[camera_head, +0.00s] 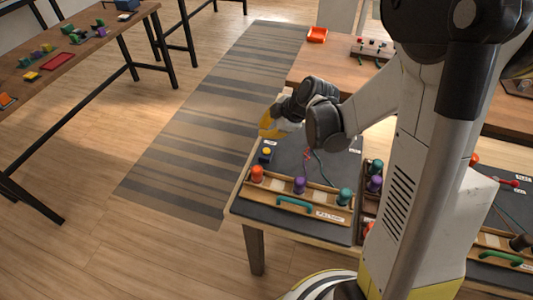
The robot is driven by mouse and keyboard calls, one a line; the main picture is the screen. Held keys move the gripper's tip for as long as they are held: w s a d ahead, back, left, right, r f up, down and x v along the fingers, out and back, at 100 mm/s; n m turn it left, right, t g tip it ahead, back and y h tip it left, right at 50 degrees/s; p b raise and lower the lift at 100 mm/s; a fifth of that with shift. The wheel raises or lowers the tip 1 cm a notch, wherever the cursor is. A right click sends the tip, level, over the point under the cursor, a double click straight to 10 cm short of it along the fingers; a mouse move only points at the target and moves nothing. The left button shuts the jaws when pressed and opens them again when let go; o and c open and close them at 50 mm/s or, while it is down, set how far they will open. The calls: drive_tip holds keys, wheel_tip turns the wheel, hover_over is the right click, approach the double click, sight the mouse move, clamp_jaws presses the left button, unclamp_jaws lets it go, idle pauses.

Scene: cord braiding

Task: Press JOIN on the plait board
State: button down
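A dark board (280,172) lies on the near table, with thin red and blue cords (318,160) on it. At its left edge is a small blue block with a yellow top (265,154), like a button, with a small white label (270,143) close by, too small to read. Orange (257,174), purple (299,185) and teal (344,197) bobbins stand along the wooden rack (320,194) at the front. My gripper (270,124), with yellow showing, is at the board's far left, above and beyond the button in the picture. Its fingertips are too small to judge.
My own arm covers much of the right side. More bobbins (375,184) stand right of the board. A back table holds an orange tray (317,35). A left table (60,65) carries small coloured items. A striped rug (200,120) lies on open floor between.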

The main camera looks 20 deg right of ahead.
sight(265, 148)
drive_tip(key=shift+f+b, duration=1.9)
drive_tip(key=shift+f, duration=0.85)
drive_tip(key=shift+f, duration=0.1)
drive_tip(key=shift+f+b, duration=0.3)
drive_tip(key=shift+b, duration=0.1)
drive_tip(key=shift+f+b, duration=0.55)
drive_tip(key=shift+r, duration=0.1)
drive_tip(key=shift+r+p, duration=0.75)
drive_tip(key=shift+r, duration=0.15)
drive_tip(key=shift+r, duration=0.1)
wheel_tip(265, 148, up, 5)
drive_tip(key=p, duration=0.4)
